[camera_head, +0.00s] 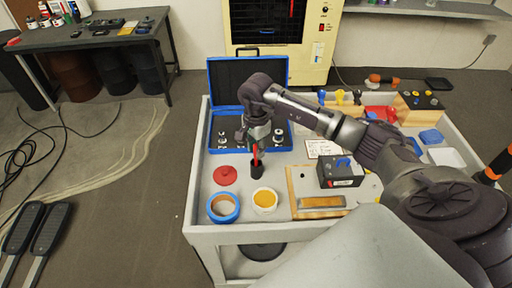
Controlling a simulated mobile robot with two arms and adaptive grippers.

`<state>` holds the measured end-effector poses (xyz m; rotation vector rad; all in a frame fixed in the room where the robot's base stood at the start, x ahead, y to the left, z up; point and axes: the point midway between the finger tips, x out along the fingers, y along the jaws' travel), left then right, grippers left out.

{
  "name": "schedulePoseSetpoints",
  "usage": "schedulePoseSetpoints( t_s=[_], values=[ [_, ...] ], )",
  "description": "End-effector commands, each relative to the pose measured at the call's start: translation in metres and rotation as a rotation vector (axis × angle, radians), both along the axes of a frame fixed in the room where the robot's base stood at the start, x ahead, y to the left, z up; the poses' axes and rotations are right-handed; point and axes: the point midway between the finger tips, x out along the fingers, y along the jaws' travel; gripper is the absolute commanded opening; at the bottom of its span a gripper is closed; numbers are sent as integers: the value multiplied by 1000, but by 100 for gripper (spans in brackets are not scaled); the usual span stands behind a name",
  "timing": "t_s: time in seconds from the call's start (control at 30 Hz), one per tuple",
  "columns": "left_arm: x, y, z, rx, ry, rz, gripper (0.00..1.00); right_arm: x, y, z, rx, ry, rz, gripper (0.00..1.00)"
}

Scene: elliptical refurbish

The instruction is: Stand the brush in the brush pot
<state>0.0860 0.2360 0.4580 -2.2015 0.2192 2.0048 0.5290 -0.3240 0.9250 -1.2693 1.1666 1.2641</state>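My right gripper (254,142) points down over the front left part of the workbench and looks shut on the brush (256,155), a thin red thing between its fingertips. The small black brush pot (257,172) stands upright right below it. The brush's lower end is at the pot's mouth; I cannot tell how deep it is inside. My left gripper is not in view.
A red lid (225,175), a blue-rimmed round container (223,207) and a white jar with orange contents (265,199) stand close by. An open blue case (222,143) is behind. A wooden board (300,208) and a black box (340,173) are to the right.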

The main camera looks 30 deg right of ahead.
Motion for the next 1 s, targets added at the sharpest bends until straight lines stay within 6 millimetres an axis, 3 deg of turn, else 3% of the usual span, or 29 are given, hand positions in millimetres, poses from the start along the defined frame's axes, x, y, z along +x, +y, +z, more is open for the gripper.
schedulePoseSetpoints(
  t_s=[0.33, 0.47, 0.8, 1.0],
  values=[
    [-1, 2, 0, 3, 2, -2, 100, 0, 0, 0, 0, 0, 0, 46],
    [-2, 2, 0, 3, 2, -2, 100, 1, 0, 10, -1, -3, 1, 46],
    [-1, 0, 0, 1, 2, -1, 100, 1, 0, 78, -1, -5, 0, 46],
    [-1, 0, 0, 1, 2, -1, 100, 0, 0, 109, 0, -3, 1, 46]
  ],
)
